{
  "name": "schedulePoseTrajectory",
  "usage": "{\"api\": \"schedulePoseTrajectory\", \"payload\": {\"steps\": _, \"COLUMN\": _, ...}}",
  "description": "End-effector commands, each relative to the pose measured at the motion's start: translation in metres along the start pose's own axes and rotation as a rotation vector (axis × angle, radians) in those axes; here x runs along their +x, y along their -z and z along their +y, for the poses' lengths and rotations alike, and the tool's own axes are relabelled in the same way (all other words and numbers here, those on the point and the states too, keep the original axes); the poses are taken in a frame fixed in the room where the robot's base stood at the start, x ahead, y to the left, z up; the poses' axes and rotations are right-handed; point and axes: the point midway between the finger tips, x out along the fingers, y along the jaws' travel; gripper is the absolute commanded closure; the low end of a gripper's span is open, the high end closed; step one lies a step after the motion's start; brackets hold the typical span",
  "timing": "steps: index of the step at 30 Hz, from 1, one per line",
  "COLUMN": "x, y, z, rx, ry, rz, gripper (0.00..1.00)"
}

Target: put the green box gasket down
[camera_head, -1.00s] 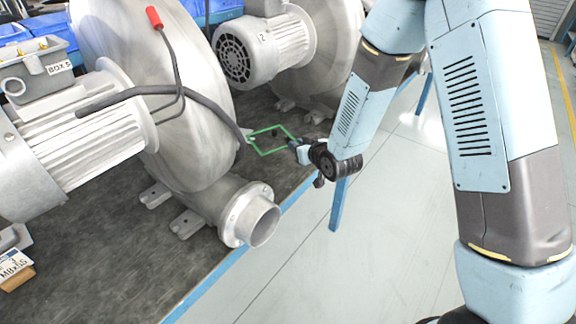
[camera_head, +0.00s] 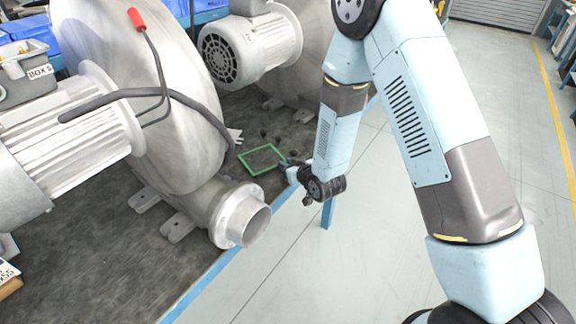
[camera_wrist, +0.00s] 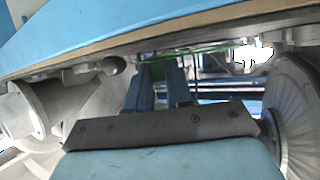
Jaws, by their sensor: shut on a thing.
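The green box gasket (camera_head: 255,150), a thin rectangular frame, is over the dark bench top behind the near blower's outlet in the head view. It lies roughly flat. I cannot tell whether it touches the bench. My gripper (camera_head: 286,164) is shut on the gasket's right-hand corner, at the bench's front edge. In the wrist view my gripper's two fingers (camera_wrist: 165,75) point away from the camera, and a green strip of the gasket (camera_wrist: 204,49) shows beyond them.
The near blower (camera_head: 140,110) stands left, its outlet (camera_head: 245,218) in front of the gasket. A second blower motor (camera_head: 235,50) stands behind. Small dark pieces (camera_head: 266,137) and a pale scrap (camera_head: 235,136) lie near the gasket. The blue bench edge (camera_head: 200,290) borders open floor.

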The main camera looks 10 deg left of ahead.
Motion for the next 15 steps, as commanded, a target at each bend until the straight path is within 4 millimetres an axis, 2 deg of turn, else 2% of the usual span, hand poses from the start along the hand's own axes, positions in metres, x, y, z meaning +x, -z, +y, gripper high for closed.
{"api": "schedulePoseTrajectory", "payload": {"steps": 15, "x": 0.0031, "y": -0.0079, "z": 0.0002, "rx": 0.0, "ry": 0.0, "rz": 0.0, "gripper": 1.0}}
